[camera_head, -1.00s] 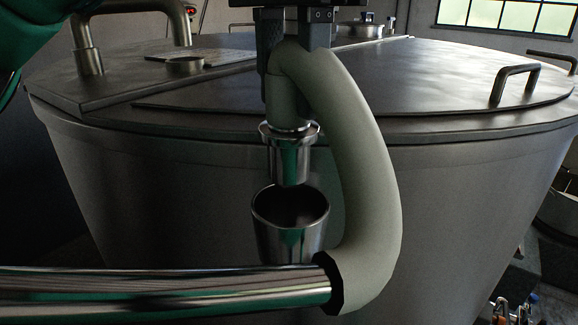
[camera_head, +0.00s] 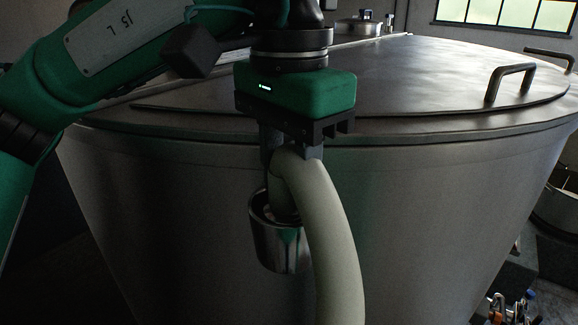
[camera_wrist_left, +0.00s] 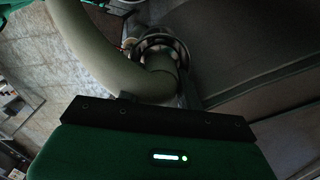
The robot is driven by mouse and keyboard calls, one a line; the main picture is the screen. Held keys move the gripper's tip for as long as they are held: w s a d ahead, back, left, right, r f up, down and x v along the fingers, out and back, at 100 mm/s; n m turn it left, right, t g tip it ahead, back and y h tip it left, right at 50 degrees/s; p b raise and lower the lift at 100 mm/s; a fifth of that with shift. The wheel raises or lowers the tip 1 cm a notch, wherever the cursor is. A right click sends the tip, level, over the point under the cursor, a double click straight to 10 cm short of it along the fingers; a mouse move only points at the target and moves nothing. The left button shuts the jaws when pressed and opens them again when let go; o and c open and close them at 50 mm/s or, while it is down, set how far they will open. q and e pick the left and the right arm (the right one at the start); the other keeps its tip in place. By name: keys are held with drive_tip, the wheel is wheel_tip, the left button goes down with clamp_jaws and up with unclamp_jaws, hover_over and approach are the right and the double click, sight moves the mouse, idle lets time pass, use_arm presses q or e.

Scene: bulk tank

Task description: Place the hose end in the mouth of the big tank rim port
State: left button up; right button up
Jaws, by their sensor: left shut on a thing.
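My left gripper (camera_head: 290,163) is shut on the pale grey-green hose (camera_head: 335,235), just under its bend. The hose end points down into the big tank rim port (camera_head: 277,245), a shiny metal cup at the front of the tank wall. The hose's metal tip is hidden inside the cup. The left wrist view shows the hose (camera_wrist_left: 95,50) curving into the round metal rim of the port (camera_wrist_left: 160,37); how deep it sits cannot be told. My right gripper is not in view.
The big steel tank (camera_head: 430,200) fills most of the view, with a flat lid (camera_head: 420,75) and a lid handle (camera_head: 510,80) at the right. A round metal vessel (camera_head: 562,205) stands at the far right. Small fittings (camera_head: 510,308) lie low at the right.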

use_arm(q)
drive_tip(key=o, duration=0.9)
drive_tip(key=shift+s+f, duration=0.1)
wheel_tip(320, 180, up, 12)
drive_tip(key=shift+r, duration=0.15)
